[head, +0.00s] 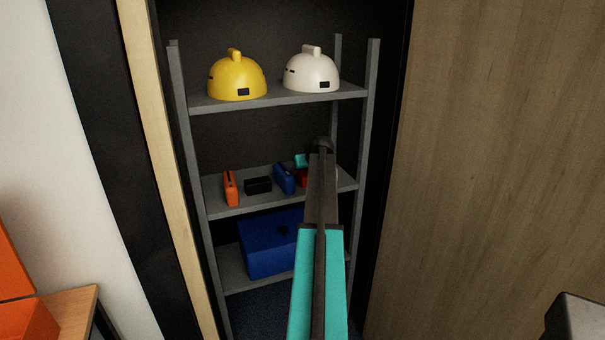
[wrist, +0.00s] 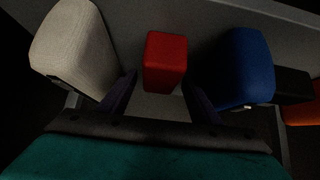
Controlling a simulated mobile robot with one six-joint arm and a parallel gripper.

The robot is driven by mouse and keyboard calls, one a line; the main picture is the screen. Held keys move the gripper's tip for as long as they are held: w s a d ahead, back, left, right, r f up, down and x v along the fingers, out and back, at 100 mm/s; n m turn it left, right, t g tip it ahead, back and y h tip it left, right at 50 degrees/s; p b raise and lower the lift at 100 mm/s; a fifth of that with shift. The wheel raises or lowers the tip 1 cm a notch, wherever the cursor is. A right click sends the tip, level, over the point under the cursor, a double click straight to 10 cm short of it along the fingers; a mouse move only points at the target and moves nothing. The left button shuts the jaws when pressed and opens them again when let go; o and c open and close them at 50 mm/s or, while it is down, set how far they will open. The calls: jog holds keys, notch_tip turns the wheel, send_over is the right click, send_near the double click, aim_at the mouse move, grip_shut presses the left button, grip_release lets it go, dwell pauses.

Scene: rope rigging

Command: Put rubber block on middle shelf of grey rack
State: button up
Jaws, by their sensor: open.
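A small red block (wrist: 166,62) stands on the middle shelf (head: 228,204) of the grey rack (head: 189,143). It is the block in front of my gripper; its material cannot be told by look. My gripper (wrist: 163,92) is open, with one dark finger on each side of the red block's near end. I cannot tell whether either finger touches it. In the head view the red block (head: 302,179) is partly hidden by my arm, and the fingertips are hidden too.
A pale block (wrist: 75,45) stands close left of the fingers. A blue block (wrist: 236,65) stands close right. A black block (head: 258,186) and an orange one (head: 231,188) are farther along. Yellow (head: 237,77) and white helmets (head: 312,72) sit above; a blue box (head: 268,245) sits below.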

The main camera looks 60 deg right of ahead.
jog(key=b+v, duration=0.1)
jog(key=v, duration=1)
jog(key=shift+f, duration=0.1)
dwell(0.5)
